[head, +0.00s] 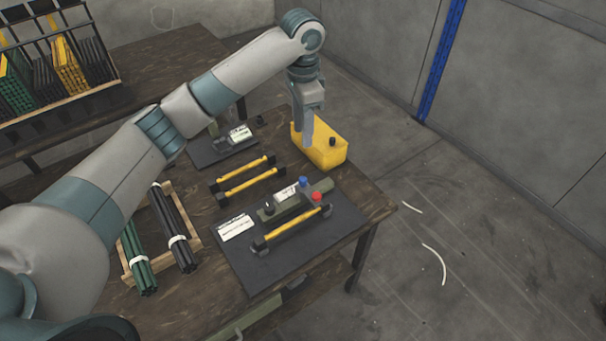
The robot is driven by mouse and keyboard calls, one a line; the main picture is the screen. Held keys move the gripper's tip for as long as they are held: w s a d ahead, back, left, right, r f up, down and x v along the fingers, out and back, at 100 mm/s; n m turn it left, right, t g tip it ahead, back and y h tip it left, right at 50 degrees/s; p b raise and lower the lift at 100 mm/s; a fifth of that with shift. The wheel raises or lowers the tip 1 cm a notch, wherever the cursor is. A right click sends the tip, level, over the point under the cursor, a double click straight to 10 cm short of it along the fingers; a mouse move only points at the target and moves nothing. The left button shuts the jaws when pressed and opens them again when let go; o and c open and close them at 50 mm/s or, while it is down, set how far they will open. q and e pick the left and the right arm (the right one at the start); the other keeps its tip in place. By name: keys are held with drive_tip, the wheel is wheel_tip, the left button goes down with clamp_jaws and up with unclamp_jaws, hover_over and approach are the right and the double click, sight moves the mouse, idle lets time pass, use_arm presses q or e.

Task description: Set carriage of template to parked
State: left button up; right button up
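A dark plate (250,273) lies on the bench and carries a fixture that may be the template. On it are an olive-green block with a white label (288,194), a blue knob (303,181), a red knob (317,196) and a small black knob (268,206). A yellow bar with black ends (290,229) lies along its front. Which part is the carriage, and its setting, I cannot tell. My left gripper (308,138) points down at the yellow bin (330,158), behind the fixture and apart from it. Its finger gap is not clear. My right gripper is out of view.
A second dark plate with a labelled device (240,135) sits farther back. Two yellow bars (247,181) lie between the plates. A wooden tray (190,257) with green and black rods is at left. A rack (60,98) stands on the back bench. Floor at right is mostly clear.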

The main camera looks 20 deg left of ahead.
sight(303, 178)
use_arm(q)
wheel_tip(303, 178, down, 17)
drive_tip(key=p, duration=0.4)
drive_tip(key=shift+f+p, duration=0.15)
drive_tip(key=shift+p, duration=0.25)
drive_tip(key=shift+c, duration=0.6)
clamp_jaws()
